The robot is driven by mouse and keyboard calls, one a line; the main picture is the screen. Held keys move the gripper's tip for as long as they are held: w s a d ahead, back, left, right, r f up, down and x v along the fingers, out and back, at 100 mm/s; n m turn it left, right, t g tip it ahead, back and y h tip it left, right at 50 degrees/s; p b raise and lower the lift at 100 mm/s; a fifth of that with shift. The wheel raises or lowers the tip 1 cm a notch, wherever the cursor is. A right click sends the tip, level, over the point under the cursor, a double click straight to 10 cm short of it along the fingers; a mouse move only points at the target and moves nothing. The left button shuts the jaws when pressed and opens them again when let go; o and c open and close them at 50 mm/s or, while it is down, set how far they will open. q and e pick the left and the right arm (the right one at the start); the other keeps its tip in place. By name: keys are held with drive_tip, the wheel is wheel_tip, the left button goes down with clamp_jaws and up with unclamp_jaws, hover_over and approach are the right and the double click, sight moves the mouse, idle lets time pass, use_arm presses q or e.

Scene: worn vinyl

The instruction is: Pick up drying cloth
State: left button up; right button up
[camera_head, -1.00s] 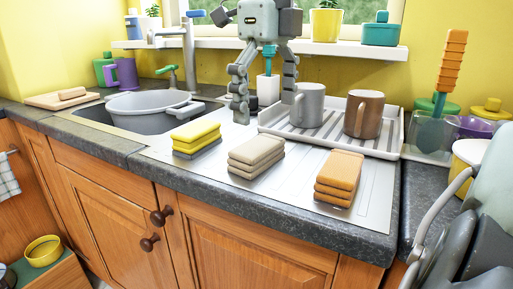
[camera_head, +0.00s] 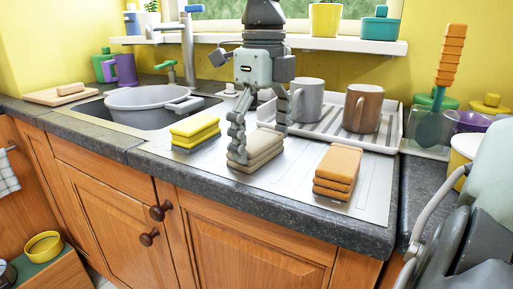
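Three folded, layered pieces lie in a row on the metal drainer: a yellow and grey one (camera_head: 195,132), a beige one (camera_head: 252,152) and an orange one (camera_head: 336,170). The beige one looks like a folded cloth; nothing marks which is the drying cloth. My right gripper (camera_head: 259,142) reaches down over the beige cloth with its fingers spread. One finger is at the cloth's left end, the other at its far right side. Whether they touch it is hard to tell. The cloth rests on the drainer.
A grey mug (camera_head: 308,98) and a brown mug (camera_head: 362,108) stand on a striped rack (camera_head: 392,140) just behind. A grey basin (camera_head: 150,102) sits in the sink at left. Bare metal (camera_head: 300,162) lies between the beige and orange pieces.

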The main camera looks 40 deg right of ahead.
sight(262, 140)
drive_tip(key=shift+c, duration=1)
drive_tip(key=shift+r, duration=0.1)
drive_tip(key=shift+r, duration=0.2)
wheel_tip(262, 140, up, 3)
drive_tip(key=shift+r, duration=0.15)
use_arm(q)
drive_tip(key=shift+w+d+f+p, duration=0.1)
drive_tip(key=shift+f+p, duration=0.15)
drive_tip(key=shift+f, duration=0.3)
drive_tip(key=shift+w+d+f+p, duration=0.1)
drive_tip(key=shift+f+p, duration=0.1)
drive_tip(key=shift+f, duration=0.35)
use_arm(e)
drive_tip(key=w+a+r, duration=0.7)
drive_tip(key=w, duration=0.2)
drive_tip(key=shift+a, duration=0.15)
